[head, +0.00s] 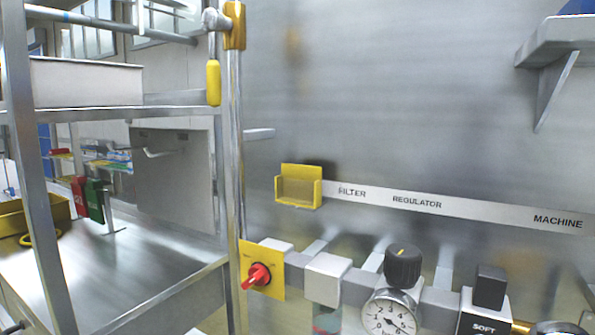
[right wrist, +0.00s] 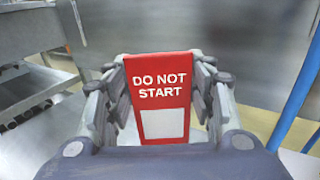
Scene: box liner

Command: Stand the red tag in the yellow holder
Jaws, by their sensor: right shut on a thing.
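The yellow holder (head: 299,203) is a small open-topped pocket on the metal wall, left of the FILTER label in the head view. It looks empty. A red tag (right wrist: 163,123) reading DO NOT START, with a white panel below the words, is upright in the right wrist view. My right gripper (right wrist: 159,64) is shut on it, one finger at each side edge. Neither the right gripper nor the held tag shows in the head view. My left gripper is in no view.
Below the holder are a red switch (head: 257,276), a black knob (head: 403,264) and a gauge (head: 389,316). A metal post (head: 235,170) stands left of it. A red card (head: 79,190) and green card (head: 95,201) stand on the left bench. Wall above the holder is clear.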

